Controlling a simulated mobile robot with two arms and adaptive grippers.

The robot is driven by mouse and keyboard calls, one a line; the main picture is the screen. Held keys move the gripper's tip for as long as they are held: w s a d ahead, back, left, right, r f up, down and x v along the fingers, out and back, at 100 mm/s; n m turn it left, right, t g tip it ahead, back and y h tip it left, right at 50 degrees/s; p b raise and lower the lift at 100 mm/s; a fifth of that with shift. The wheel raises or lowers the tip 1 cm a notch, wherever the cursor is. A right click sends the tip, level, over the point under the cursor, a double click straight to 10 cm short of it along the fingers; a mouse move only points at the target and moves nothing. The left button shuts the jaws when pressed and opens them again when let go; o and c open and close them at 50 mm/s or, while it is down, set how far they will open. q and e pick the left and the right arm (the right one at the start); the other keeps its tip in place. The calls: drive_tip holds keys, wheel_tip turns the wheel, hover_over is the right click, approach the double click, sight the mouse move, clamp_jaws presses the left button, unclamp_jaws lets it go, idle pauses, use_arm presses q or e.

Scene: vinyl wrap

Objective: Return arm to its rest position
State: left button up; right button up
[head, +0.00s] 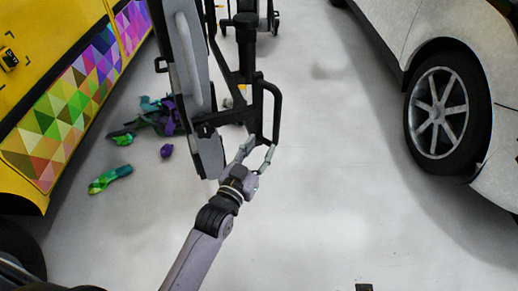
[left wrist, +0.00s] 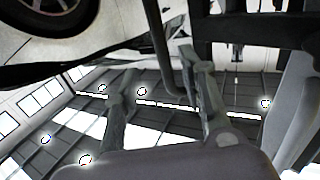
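My left arm reaches up from the bottom in the head view. Its gripper (head: 257,154) is at the lower end of a black looped handle (head: 277,110) on a dark upright cart or stand (head: 245,60). The two fingers are spread, with a clear gap also in the left wrist view (left wrist: 160,95). The black handle bar (left wrist: 158,50) runs down between the fingers there and bends toward the right-hand finger. I cannot tell whether it touches. My right gripper is not in view.
A yellow vehicle with a colourful triangle-pattern wrap (head: 65,110) stands left. A white car (head: 490,130) stands right. Crumpled coloured vinyl scraps (head: 160,118) and a green piece (head: 110,179) lie on the floor. The floor between the cart and white car is clear.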

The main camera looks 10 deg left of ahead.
use_arm(q)
drive_tip(key=shift+f, duration=0.1)
idle(0.5)
drive_tip(key=s+a+f+g+y, duration=0.1)
drive_tip(key=s+a+f+g, duration=0.1)
drive_tip(key=s+f+g, duration=0.5)
drive_tip(key=s+a+f+g+y, duration=0.15)
drive_tip(key=s+f, duration=0.25)
drive_tip(key=f, duration=0.6)
drive_tip(key=s+a+f+g+p, duration=0.2)
drive_tip(key=s+f+p, duration=0.4)
drive_tip(key=s, duration=0.5)
drive_tip(key=s+a+f+g+y+p, duration=0.1)
drive_tip(key=s+a+f+g+p, duration=0.2)
drive_tip(key=s, duration=0.9)
drive_tip(key=s+a+f+g+p, duration=0.3)
drive_tip(key=s+a+f+p, duration=0.1)
drive_tip(key=s+f+p, duration=0.4)
drive_tip(key=s+p, duration=0.2)
drive_tip(key=s, duration=0.1)
drive_tip(key=shift+s+f, duration=0.25)
drive_tip(key=shift+f, duration=0.1)
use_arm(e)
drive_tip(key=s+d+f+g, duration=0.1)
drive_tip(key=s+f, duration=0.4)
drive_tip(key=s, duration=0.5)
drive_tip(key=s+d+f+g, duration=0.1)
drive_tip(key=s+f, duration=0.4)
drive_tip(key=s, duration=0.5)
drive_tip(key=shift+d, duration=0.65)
